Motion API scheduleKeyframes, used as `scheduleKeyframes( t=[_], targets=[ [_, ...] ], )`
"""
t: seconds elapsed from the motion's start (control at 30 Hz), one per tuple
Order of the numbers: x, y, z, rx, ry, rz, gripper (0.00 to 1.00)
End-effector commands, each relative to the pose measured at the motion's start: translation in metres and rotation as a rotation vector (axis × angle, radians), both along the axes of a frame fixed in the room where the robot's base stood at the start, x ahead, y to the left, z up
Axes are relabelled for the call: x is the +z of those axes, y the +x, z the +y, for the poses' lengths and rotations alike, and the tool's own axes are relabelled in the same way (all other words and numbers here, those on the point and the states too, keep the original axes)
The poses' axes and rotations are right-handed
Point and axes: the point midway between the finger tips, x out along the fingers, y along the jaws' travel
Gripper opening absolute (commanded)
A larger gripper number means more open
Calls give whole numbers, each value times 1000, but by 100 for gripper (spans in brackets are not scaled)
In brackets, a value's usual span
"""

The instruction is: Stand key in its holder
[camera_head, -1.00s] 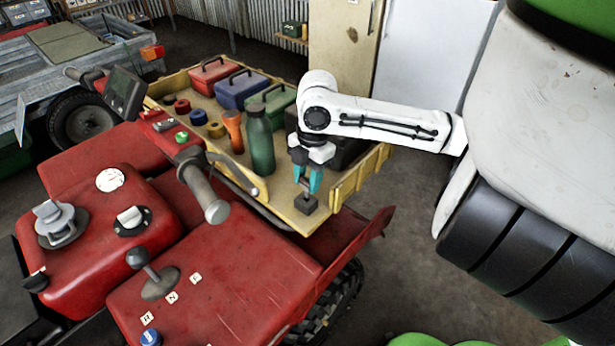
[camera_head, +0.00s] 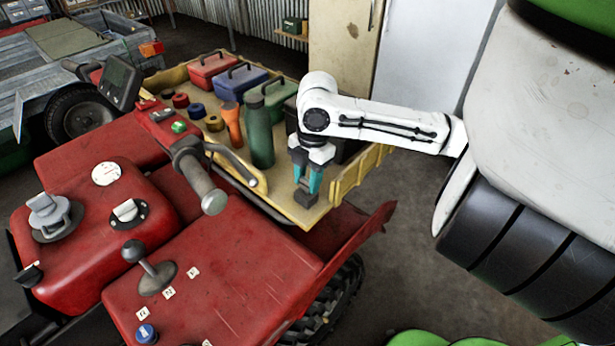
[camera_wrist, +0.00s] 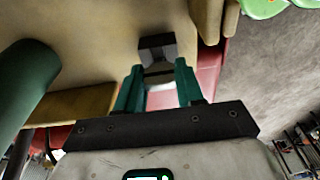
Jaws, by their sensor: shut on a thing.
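My gripper (camera_head: 309,186) has teal fingers and points down at the near right corner of the yellow tray. In the wrist view its fingers (camera_wrist: 159,78) are shut on a small grey piece (camera_wrist: 158,72), which I take to be the key. Most of it is hidden between the fingers. A dark square block (camera_head: 306,199), which looks like the holder, stands on the tray floor right at the fingertips. It also shows in the wrist view (camera_wrist: 157,43). I cannot tell how deep the key sits in it.
A green bottle (camera_head: 259,135) and an orange cylinder (camera_head: 232,124) stand left of my gripper. Toolboxes (camera_head: 240,82) line the back of the yellow tray (camera_head: 345,190). A grey handlebar grip (camera_head: 203,187) and red bodywork (camera_head: 225,270) lie at the near left.

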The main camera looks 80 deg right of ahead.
Motion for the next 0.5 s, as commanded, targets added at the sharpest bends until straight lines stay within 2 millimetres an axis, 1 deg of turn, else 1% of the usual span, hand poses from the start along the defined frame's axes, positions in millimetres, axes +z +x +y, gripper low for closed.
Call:
scheduleKeyframes(
  t=[0.27, 0.3, 0.5],
  targets=[
    [-9, 0, 0, 0, 0, 0, 4],
    [-7, 0, 0, 0, 0, 0, 41],
    [-7, 0, 0, 0, 0, 0, 60]
  ],
)
